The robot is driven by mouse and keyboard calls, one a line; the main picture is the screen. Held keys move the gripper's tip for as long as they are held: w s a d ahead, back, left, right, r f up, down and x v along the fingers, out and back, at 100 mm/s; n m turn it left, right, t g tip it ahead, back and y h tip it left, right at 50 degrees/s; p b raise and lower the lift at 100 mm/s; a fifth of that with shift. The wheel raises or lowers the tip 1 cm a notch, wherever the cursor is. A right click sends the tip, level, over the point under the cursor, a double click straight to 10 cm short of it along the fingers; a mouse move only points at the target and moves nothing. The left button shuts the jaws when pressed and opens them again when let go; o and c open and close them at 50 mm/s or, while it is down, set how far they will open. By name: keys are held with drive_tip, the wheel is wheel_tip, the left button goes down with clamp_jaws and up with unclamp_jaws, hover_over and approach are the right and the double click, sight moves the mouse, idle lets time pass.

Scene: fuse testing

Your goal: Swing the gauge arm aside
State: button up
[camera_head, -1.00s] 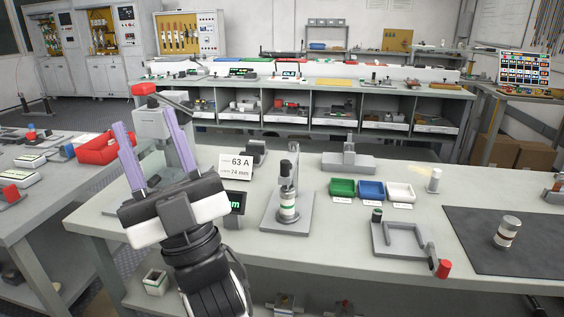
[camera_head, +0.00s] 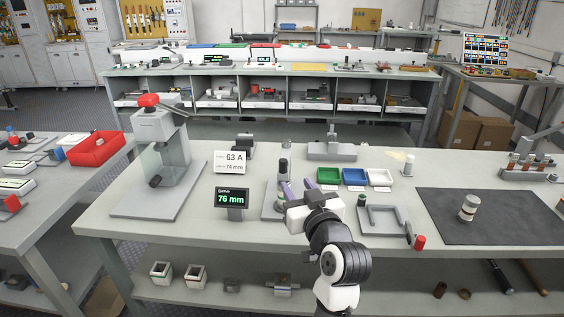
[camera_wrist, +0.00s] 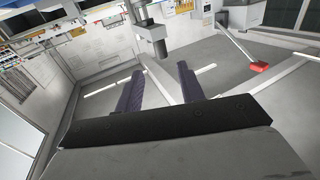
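The gauge display (camera_head: 231,198) reads 76 mm.
A press with a red knob (camera_head: 149,101) stands at left. A card (camera_head: 229,161) reads 63 A, 74 mm. Green, blue and white trays (camera_head: 354,177) lie right of the gauge. A U-shaped frame with a red knob (camera_head: 420,242) and a dark mat (camera_head: 500,235) with a banded cylinder are further right.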

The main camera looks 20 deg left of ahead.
sight(285, 167)
drive_tip(key=p+x, duration=0.2)
drive_tip(key=x, duration=0.8)
drive_tip(key=shift+w+a, duration=0.2)
clamp_jaws()
